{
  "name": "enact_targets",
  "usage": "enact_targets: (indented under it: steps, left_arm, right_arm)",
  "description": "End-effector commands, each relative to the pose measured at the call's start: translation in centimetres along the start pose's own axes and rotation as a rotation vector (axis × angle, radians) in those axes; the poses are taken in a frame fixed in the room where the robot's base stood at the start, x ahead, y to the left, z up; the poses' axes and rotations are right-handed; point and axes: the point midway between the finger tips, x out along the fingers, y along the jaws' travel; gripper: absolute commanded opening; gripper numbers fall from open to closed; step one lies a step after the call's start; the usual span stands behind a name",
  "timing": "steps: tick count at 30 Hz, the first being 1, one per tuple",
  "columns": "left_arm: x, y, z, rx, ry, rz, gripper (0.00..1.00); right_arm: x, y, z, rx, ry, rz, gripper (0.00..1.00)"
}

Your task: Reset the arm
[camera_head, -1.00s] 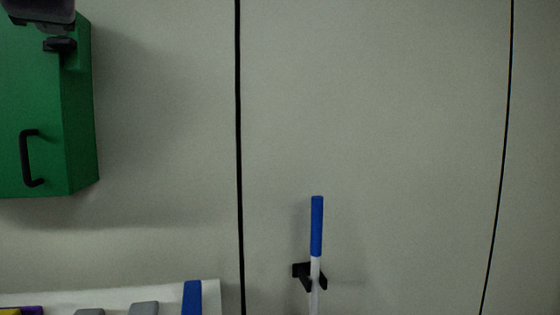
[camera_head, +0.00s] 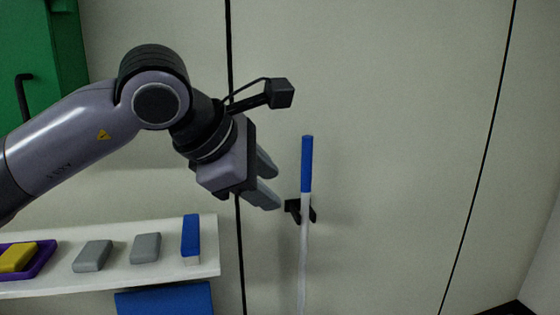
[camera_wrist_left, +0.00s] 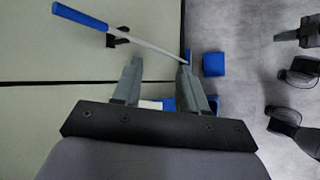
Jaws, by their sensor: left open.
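My left arm comes in from the left in the head view, with its left gripper (camera_head: 272,182) in front of the wall panels above the right end of the shelf. The gripper is open and its fingers point right and a little down. It also shows in the left wrist view (camera_wrist_left: 160,70), with its two fingers apart and nothing between them. A white stick with a blue handle (camera_head: 307,165) hangs upright in a black wall clip (camera_head: 293,207), just right of the fingertips. In the left wrist view the stick (camera_wrist_left: 80,16) runs slanting beyond the fingertips. My right gripper is not seen.
A white shelf (camera_head: 110,284) at lower left bears grey blocks (camera_head: 93,256), a blue-topped item (camera_head: 190,235) and a purple tray (camera_head: 45,262) with a yellow block. A green cabinet (camera_head: 66,45) is at upper left. The wall right of the stick is clear.

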Motion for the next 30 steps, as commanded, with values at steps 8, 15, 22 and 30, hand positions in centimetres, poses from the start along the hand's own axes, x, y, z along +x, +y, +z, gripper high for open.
enact_targets:
  steps: [8,15,22,30]
  left_arm:
    - [3.8,-8.3,4.8,-0.319,-0.442,-0.393,0.43]
    - [3.1,-11.2,7.4,-0.711,-0.785,-0.666,0.43]
    - [2.4,-10.5,6.7,-1.178,-1.066,-0.864,0.43]
    - [4.1,-8.8,0.7,-1.821,-1.317,-0.991,0.43]
  right_arm:
    - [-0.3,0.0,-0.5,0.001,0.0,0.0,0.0]
    - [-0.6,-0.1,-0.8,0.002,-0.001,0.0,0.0]
    - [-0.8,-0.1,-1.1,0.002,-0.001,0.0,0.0]
    - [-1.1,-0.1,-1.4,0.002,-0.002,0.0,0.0]
